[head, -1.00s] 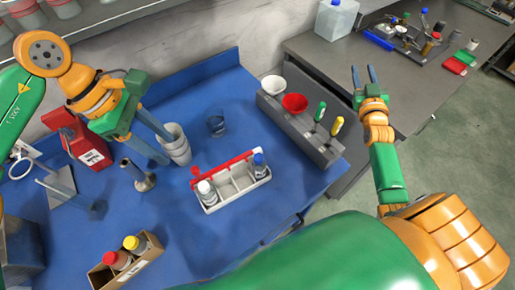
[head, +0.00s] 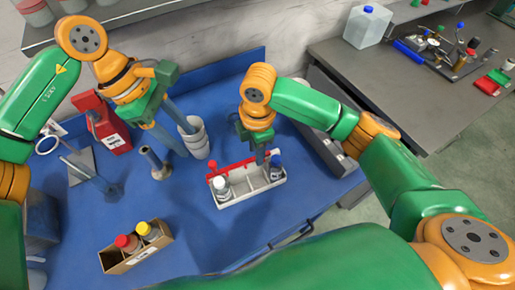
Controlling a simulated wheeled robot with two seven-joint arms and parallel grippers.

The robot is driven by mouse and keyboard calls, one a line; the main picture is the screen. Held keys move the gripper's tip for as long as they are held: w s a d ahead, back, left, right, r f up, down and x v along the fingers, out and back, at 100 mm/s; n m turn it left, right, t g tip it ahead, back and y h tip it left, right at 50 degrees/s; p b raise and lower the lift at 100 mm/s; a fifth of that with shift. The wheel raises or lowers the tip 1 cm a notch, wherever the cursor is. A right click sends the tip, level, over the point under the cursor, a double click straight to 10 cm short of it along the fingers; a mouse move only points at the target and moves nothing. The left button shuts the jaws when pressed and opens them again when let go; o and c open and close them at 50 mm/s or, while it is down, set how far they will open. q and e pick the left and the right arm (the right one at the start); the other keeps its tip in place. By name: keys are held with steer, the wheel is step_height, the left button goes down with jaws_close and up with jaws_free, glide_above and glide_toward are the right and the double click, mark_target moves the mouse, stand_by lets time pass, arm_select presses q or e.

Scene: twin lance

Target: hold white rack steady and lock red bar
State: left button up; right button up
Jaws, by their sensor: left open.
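The white rack (head: 256,189) stands on the blue table, with the red bar (head: 234,166) along its far long side. A white-capped bottle (head: 222,188) stands in its left end and a blue-capped bottle (head: 276,168) in its right end. My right gripper (head: 261,158) points down at the rack's far side, near the bar and the blue-capped bottle. Its fingers overlap each other and the rack, so I cannot tell its opening or any contact. My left gripper (head: 186,142) is open, left of the rack, with its fingers beside the stacked white cups (head: 197,148).
A cardboard box (head: 140,260) holds red- and yellow-capped bottles at the front. My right arm partly hides the grey holder (head: 322,147). The table in front of the rack is clear.

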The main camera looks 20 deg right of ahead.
glide_above(258, 175)
step_height(258, 175, down, 7)
steer(key=shift+w, duration=0.15)
arm_select(q)
steer(key=shift+d, duration=0.1)
arm_select(e)
jaws_close()
arm_select(q)
steer(key=c, duration=0.6)
steer(key=shift+f, duration=0.1)
jaws_close()
steer(key=s+f+g+h, duration=0.3)
steer(key=s+f+h, duration=0.1)
steer(key=h, duration=0.4)
steer(key=s+a+f+n+t+h, duration=0.1)
steer(key=a+f+n+t+h, duration=0.1)
steer(key=a, duration=0.5)
steer(key=s+a+f+n+t+h, duration=0.2)
steer(key=a+f+n+t+h, duration=0.1)
steer(key=a+f+n+t, duration=0.1)
steer(key=a+n+t, duration=0.1)
steer(key=a+t, duration=0.1)
steer(key=t, duration=0.1)
steer(key=shift+a+f, duration=0.2)
steer(key=shift+a, duration=0.15)
